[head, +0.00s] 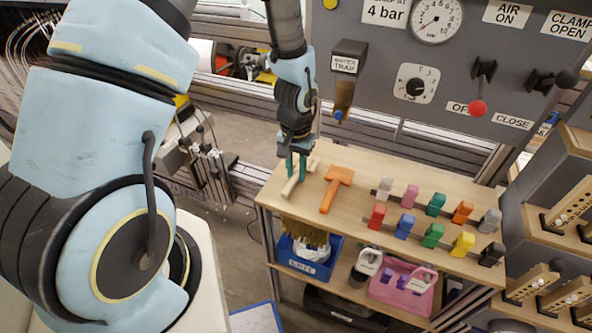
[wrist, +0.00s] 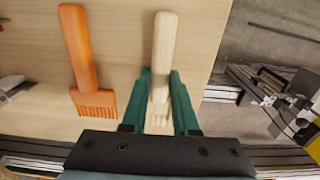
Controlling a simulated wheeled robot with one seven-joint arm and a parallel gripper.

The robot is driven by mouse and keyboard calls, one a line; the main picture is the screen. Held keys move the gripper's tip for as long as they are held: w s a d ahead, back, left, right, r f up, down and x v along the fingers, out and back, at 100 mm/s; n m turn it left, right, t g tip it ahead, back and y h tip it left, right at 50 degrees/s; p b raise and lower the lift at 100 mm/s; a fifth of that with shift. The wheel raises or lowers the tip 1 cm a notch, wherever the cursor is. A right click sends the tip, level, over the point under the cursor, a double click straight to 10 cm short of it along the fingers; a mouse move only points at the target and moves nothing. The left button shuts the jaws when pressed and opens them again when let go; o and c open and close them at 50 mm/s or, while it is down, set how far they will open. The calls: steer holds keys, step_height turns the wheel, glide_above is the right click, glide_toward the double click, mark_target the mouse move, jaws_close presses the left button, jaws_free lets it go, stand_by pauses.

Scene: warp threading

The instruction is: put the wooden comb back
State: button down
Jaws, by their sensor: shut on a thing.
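The wooden comb (head: 290,187) is pale, at the left end of the wooden bench top (head: 370,168). My gripper (head: 297,165) points down with its green fingers shut on the comb. In the wrist view, the comb's handle (wrist: 164,42) sticks out beyond the fingertips of my gripper (wrist: 160,76), and its toothed end lies between the fingers. The comb is at or just above the bench top; I cannot tell whether it touches.
An orange comb (head: 334,188) lies just right of the wooden one; it also shows in the wrist view (wrist: 84,65). Several coloured clips (head: 433,235) stand in rows farther right. A grey control panel (head: 455,65) rises behind. The bench's left edge is close.

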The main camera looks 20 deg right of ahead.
steer(key=shift+f+b, duration=0.3)
steer(key=shift+f, duration=0.1)
stand_by(0.3)
steer(key=shift+c, duration=1)
jaws_free()
steer(key=shift+s+a+r+p, duration=0.35)
steer(key=shift+r+p, duration=0.75)
steer(key=shift+r, duration=0.4)
steer(key=shift+s+a+r+p, duration=0.4)
steer(key=shift+r+p, duration=0.65)
steer(key=shift+r, duration=0.5)
steer(key=shift+s+a+r+p, duration=0.35)
steer(key=shift+r+p, duration=0.75)
steer(key=shift+r, duration=0.4)
